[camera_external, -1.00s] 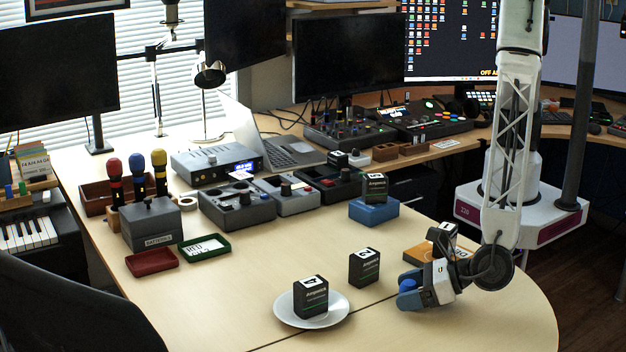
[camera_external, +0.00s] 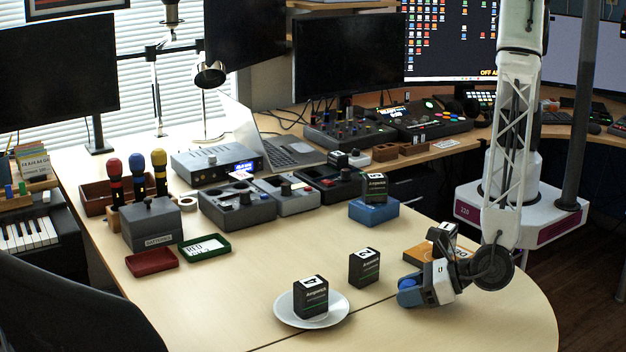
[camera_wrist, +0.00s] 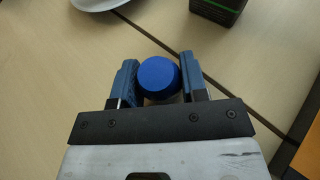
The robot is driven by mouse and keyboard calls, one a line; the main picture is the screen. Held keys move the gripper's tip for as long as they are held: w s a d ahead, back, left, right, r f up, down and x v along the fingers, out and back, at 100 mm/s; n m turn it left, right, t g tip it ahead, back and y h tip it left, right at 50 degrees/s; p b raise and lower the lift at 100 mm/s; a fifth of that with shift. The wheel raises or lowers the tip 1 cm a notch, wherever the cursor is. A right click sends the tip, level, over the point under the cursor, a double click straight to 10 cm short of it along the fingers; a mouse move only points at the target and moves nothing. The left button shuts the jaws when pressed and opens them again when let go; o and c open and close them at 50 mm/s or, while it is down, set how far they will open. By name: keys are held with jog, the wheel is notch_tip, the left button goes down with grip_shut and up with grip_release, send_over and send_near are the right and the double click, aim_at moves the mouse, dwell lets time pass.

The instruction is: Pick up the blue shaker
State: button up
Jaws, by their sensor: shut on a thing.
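The blue shaker (camera_wrist: 159,77) shows in the wrist view as a round blue thing between the two blue fingers of my gripper (camera_wrist: 158,82). The fingers are shut on its sides. In the external view my gripper (camera_external: 411,290) is low over the right part of the table, and the shaker (camera_external: 407,284) shows only as a small blue patch there. Most of its body is hidden by the fingers. I cannot tell whether its underside touches the table.
A white plate (camera_external: 340,311) with a black box (camera_external: 311,298) stands left of my gripper. An orange box (camera_external: 418,252) lies just behind my gripper. A blue block (camera_external: 373,211) bears a dark box further back. The table front is clear.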

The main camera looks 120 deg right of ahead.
aim_at(405, 278)
jog(key=shift+r, duration=0.15)
jog(key=shift+r, duration=4.85)
